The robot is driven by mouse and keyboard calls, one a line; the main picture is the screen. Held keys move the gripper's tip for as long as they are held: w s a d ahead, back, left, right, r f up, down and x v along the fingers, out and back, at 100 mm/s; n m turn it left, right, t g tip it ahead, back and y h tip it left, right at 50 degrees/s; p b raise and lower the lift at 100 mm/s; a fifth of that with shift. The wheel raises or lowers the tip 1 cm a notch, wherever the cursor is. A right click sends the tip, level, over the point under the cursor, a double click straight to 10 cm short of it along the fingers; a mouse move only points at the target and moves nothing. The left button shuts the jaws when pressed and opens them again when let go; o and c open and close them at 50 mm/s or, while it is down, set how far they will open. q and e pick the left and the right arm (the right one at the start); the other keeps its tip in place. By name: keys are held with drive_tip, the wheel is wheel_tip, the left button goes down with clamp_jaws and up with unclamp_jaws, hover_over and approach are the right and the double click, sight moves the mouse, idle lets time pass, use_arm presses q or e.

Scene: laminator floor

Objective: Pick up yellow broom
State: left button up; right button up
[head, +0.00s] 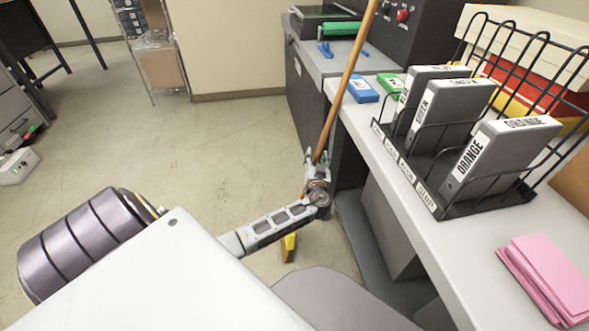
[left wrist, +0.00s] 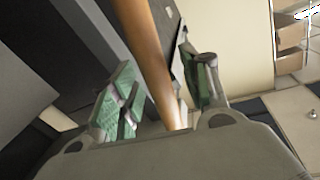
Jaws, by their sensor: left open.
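The yellow broom has a long wooden handle (head: 347,85) leaning up against the side of the counter. Its yellow head (head: 289,246) is on the floor, partly hidden behind my left arm. My left gripper (head: 316,160) is at the handle, low beside the counter edge. In the left wrist view the handle (left wrist: 150,60) runs down between the green-padded fingers of my left gripper (left wrist: 160,100). The fingers are spread apart, with a gap on each side of the handle. My right gripper is not in view.
The grey counter (head: 450,250) on the right holds a wire rack (head: 440,205) of grey binders (head: 500,150) and pink paper (head: 548,275). A blue box (head: 362,90) and a green box lie near its edge.

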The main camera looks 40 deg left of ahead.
use_arm(q)
drive_tip(key=shift+c, duration=0.5)
clamp_jaws()
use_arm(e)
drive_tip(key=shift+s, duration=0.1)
use_arm(q)
drive_tip(key=shift+r, duration=0.2)
drive_tip(key=shift+r, duration=0.6)
wheel_tip(320, 180, up, 7)
drive_tip(key=shift+f+p, duration=0.15)
drive_tip(key=shift+p, duration=0.8)
drive_tip(key=shift+r, duration=0.95)
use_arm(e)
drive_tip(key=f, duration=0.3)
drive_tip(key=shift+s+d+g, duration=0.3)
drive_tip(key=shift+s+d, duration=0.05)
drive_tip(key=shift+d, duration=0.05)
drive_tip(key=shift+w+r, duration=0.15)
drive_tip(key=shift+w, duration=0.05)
